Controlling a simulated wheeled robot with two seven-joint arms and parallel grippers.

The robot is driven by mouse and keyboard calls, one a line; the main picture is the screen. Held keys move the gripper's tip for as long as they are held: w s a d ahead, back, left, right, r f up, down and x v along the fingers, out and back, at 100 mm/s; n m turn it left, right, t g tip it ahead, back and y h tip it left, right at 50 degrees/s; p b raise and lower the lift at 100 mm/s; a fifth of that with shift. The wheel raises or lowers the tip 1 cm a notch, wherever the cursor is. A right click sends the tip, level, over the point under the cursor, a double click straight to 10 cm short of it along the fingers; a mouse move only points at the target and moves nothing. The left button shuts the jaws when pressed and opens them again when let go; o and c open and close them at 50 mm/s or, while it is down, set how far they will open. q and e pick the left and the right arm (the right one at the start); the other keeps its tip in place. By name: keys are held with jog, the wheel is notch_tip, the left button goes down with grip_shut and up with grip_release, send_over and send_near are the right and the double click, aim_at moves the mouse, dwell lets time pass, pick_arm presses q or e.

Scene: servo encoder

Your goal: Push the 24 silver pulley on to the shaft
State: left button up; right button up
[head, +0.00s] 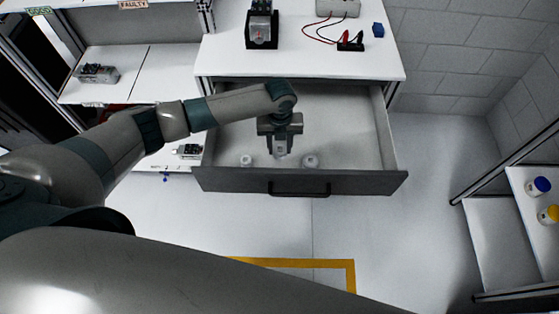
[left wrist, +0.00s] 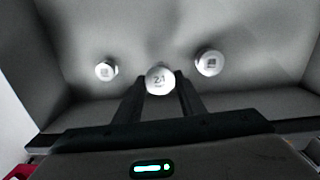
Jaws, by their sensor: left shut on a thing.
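The silver pulley (left wrist: 160,79) has a marking on its face that looks like 24. My left gripper (head: 281,148) points down into an open drawer and is shut on this pulley, which sits between its fingertips. In the left wrist view the gripper's two fingers (left wrist: 158,95) flank the pulley. In the head view the pulley (head: 281,155) shows just below the fingers; I cannot tell whether it touches the drawer floor. No shaft can be made out clearly. My right gripper is out of view.
Two more round silver pieces lie in the drawer, left (head: 247,160) and right (head: 311,160) of the gripper. The drawer's front wall (head: 350,184) and sides surround it. The white table (head: 300,60) above carries a black device (head: 262,28) and a grey box (head: 338,7) with leads.

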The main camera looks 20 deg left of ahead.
aim_at(282, 148)
pick_arm(q)
jog(key=shift+r, duration=0.1)
jog(key=shift+w+r+n, duration=0.2)
jog(key=shift+r+n, duration=0.2)
jog(key=shift+n, duration=0.2)
jog(key=r+n+b, duration=0.1)
jog(key=n, duration=0.1)
jog(key=r+n, duration=0.2)
jog(key=r+n+b, duration=0.1)
jog(key=r+n, duration=0.1)
jog(key=shift+w+d+r+b, duration=0.15)
jog(key=shift+d+b, duration=0.1)
jog(key=shift+b, duration=0.05)
jog(key=s+a+r+n+b, duration=0.2)
jog(key=s+r+n, duration=0.4)
jog(key=n, duration=0.6)
jog(key=s+a+r+n+b, duration=0.2)
jog(key=s+r+n+b, duration=0.3)
jog(key=n, duration=0.7)
jog(key=shift+s+a+r+n, duration=0.25)
jog(key=shift+s+r+n, duration=0.25)
jog(key=shift+r, duration=0.75)
jog(key=shift+s, duration=0.1)
